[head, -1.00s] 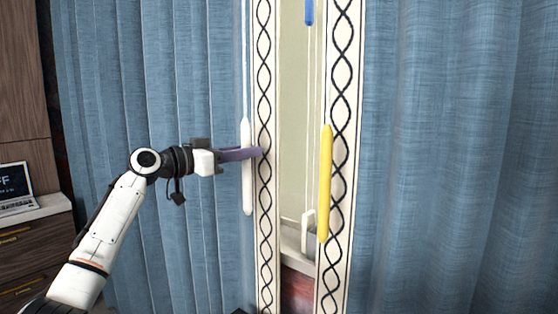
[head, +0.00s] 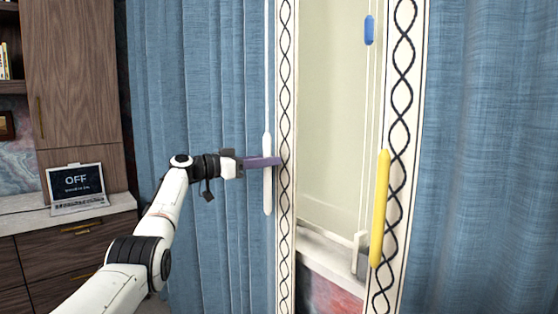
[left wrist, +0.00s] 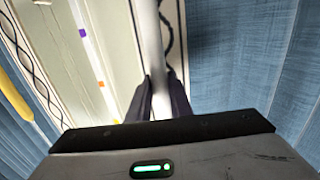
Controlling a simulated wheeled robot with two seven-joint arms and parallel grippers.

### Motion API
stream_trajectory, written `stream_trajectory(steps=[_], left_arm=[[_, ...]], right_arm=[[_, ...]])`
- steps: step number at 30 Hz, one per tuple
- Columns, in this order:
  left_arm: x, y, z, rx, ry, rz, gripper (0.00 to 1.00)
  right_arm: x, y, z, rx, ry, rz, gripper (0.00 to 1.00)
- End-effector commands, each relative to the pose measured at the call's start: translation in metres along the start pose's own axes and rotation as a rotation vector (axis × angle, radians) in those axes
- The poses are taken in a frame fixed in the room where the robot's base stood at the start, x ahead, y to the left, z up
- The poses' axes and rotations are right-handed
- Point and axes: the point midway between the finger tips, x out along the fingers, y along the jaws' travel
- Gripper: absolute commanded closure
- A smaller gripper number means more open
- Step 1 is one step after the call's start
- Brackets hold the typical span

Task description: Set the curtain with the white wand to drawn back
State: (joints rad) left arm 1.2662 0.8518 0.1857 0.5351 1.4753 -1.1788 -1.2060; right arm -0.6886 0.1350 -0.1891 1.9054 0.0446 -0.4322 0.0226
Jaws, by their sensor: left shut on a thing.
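The white wand (head: 267,196) hangs upright on the left blue curtain (head: 195,110), beside its patterned cream edge band (head: 287,100). My left gripper (head: 274,162) is shut on the white wand around its middle. In the left wrist view the white wand (left wrist: 158,70) runs between the two dark fingers of the left gripper (left wrist: 158,95). A yellow wand (head: 380,210) hangs on the edge of the right blue curtain (head: 485,150). A gap lies between the two curtains. My right gripper is in neither view.
A pale window blind (head: 335,120) with a blue cord pull (head: 369,30) shows in the gap, above a sill. At the left, a laptop (head: 76,188) reading OFF stands on a counter (head: 30,222) with dark wooden drawers.

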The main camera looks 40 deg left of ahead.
Motion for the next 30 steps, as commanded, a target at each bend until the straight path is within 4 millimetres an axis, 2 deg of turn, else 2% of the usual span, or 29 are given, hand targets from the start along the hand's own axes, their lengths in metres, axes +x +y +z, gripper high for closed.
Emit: stream_trajectory(steps=[10,11,14,24,30], left_arm=[[-0.001,-0.001,-0.001,0.002,0.001,-0.002,1.0],[-0.001,-0.001,-0.001,0.002,0.001,-0.002,0.78],[0.0,-0.001,-0.001,0.002,0.0,-0.002,0.63],[-0.002,-0.001,0.001,0.002,-0.001,-0.001,0.63],[-0.024,-0.001,0.004,0.005,-0.002,-0.003,0.63]], right_arm=[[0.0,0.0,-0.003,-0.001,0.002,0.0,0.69],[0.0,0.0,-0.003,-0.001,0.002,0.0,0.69],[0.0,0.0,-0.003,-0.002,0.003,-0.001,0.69],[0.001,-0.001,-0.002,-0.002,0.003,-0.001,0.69],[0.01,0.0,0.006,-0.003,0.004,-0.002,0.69]])
